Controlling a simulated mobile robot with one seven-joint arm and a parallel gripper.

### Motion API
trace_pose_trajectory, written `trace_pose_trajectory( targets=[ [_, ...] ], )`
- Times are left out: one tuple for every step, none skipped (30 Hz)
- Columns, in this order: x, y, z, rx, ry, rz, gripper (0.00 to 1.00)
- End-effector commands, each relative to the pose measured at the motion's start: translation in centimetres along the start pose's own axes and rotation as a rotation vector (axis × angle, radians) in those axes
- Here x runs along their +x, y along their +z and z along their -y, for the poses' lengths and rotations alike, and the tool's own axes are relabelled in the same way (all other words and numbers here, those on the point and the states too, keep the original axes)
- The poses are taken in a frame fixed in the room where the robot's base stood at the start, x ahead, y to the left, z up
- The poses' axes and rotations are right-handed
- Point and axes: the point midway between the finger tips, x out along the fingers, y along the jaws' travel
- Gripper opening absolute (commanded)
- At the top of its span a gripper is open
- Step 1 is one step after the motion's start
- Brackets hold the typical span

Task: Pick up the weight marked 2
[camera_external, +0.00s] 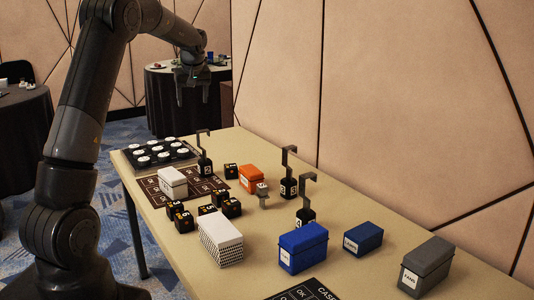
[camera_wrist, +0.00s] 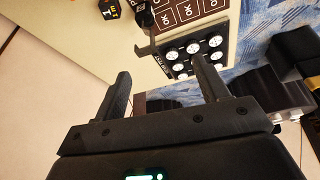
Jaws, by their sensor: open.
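Three black weights with tall grey hooks stand upright on the table: one at the mat's far edge (camera_external: 205,167), one further right (camera_external: 289,187), and one nearer, behind the blue box (camera_external: 306,216). Each has a white label, but the digits are too small to read surely, so I cannot tell which is marked 2. In the wrist view a grey hook (camera_wrist: 147,48) shows beside the button tray, with its weight at the top edge. My gripper (camera_external: 193,101) is open and empty, high above the table's far end. Its two fingers also show in the wrist view (camera_wrist: 160,68).
A tray of white round pieces (camera_external: 158,151) lies at the table's far left. Black number cubes (camera_external: 208,210), a white box (camera_external: 172,181), an orange box (camera_external: 251,178) and a small grey piece (camera_external: 263,197) crowd the middle. Blue (camera_external: 303,247) and grey (camera_external: 427,264) boxes stand nearer.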

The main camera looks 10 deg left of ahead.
Motion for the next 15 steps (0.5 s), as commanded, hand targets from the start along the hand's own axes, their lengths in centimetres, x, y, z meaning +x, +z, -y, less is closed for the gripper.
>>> trace_pose_trajectory(
  targets=[
    [1.9, -0.5, -1.0, -0.013, -0.014, 0.001, 0.67],
    [2.8, -0.8, -1.6, -0.024, -0.021, -0.001, 0.67],
    [3.9, -1.1, -2.2, -0.036, -0.030, -0.004, 0.67],
    [4.8, -1.4, -2.6, -0.045, -0.036, -0.006, 0.67],
    [5.5, -1.6, -3.0, -0.054, -0.041, -0.009, 0.67],
    [6.5, -1.8, -3.5, -0.064, -0.048, -0.013, 0.67],
    [7.2, -1.9, -3.9, -0.071, -0.054, -0.014, 0.67],
    [7.7, -2.1, -4.2, -0.078, -0.057, -0.017, 0.67],
    [8.4, -2.2, -4.5, -0.084, -0.062, -0.019, 0.67],
    [8.8, -2.3, -4.7, -0.089, -0.064, -0.021, 0.67],
    [9.1, -2.3, -4.9, -0.093, -0.066, -0.022, 0.67],
    [9.4, -2.4, -5.1, -0.097, -0.069, -0.023, 0.67],
    [9.7, -2.4, -5.2, -0.099, -0.070, -0.024, 0.67],
    [9.9, -2.5, -5.2, -0.100, -0.071, -0.025, 0.67],
    [10.1, -2.5, -5.3, -0.102, -0.072, -0.025, 0.67]
  ],
)
